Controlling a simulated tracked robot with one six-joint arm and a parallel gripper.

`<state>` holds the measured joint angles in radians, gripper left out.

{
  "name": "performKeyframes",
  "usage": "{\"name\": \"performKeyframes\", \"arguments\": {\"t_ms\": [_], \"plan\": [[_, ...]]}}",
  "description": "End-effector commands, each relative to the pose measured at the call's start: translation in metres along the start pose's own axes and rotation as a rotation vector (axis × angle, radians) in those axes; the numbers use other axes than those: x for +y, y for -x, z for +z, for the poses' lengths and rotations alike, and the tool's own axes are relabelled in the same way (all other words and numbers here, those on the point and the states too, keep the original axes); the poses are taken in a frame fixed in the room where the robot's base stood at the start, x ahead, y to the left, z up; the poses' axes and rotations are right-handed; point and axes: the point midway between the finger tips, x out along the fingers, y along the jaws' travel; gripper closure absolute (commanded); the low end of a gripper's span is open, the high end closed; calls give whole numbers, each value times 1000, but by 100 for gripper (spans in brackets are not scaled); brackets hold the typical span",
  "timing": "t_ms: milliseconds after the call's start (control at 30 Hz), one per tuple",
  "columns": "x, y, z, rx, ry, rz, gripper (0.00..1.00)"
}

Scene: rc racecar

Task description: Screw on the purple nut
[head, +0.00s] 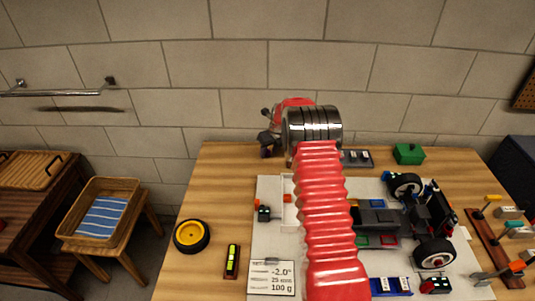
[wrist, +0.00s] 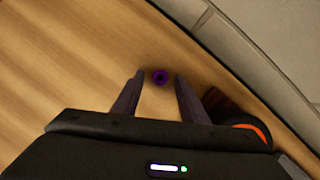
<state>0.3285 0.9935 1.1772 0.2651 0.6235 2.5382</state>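In the wrist view a small purple nut (wrist: 160,77) with a dark centre shows against a wooden surface. My gripper (wrist: 159,74) is open, with one dark finger on each side of the nut and a gap on both sides. I cannot tell how far above the nut the fingertips are. In the head view my gripper (head: 268,145) is mostly hidden behind my wrist at the table's back edge, and the nut is not visible. The partly built car (head: 378,218) stands on a white mat (head: 268,235), with black wheels (head: 435,253) on its right side.
A yellow-hubbed wheel (head: 192,236) lies on the wooden table's left, near a small level (head: 232,260). A green box (head: 408,153) stands at the back. A tool rack (head: 490,240) is at right. In the wrist view, a dark object with an orange edge (wrist: 258,133) is beside my gripper.

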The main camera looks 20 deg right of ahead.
Motion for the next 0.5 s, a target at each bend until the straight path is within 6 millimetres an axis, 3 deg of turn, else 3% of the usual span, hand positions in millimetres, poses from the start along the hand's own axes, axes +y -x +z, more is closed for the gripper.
{"name": "performKeyframes", "arguments": {"t_ms": [333, 500], "plan": [[0, 0, 0, 0, 0, 0, 61], [0, 0, 0, 0, 0, 0, 73]]}}
